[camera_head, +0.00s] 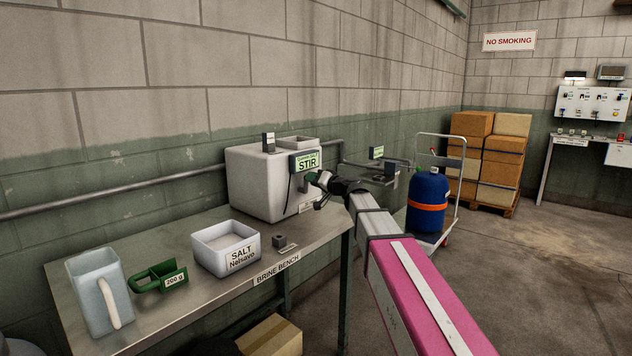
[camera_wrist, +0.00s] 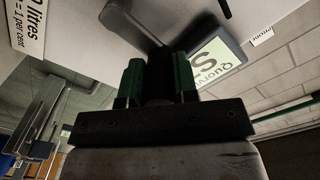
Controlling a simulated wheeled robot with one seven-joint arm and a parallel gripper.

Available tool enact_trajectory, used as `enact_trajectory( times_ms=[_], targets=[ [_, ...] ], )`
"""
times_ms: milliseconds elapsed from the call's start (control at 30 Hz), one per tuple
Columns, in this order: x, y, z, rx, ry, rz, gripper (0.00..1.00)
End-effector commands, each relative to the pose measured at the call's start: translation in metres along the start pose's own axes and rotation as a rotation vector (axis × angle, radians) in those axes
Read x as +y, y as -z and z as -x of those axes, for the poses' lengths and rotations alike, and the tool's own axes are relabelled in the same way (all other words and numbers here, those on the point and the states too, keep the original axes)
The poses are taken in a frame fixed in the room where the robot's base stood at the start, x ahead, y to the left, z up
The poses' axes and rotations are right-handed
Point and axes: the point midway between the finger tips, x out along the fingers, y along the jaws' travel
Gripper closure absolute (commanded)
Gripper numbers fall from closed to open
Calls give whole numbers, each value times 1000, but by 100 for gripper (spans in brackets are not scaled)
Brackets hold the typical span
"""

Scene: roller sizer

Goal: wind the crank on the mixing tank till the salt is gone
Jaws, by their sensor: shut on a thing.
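The mixing tank (camera_head: 262,186) is a white box at the back of the brine bench, with a green STIR label (camera_head: 306,163) on its front. My gripper (camera_head: 322,185) is at the tank's front, just below that label. In the wrist view my gripper (camera_wrist: 158,80) has its green fingers shut on a dark crank handle (camera_wrist: 140,28). The crank arm runs up and left from the fingers across the tank's pale face. The inside of the tank is hidden, so I cannot see any salt in it.
A blue drum (camera_head: 428,200) on a trolley stands to the right.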

Motion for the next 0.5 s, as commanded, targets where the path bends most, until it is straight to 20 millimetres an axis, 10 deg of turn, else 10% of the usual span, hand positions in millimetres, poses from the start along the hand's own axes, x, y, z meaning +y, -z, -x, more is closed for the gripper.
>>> enact_trajectory(
  times_ms=[500],
  targets=[
    [-12, -14, 1, -5, 1, 300, 96]
  ],
)
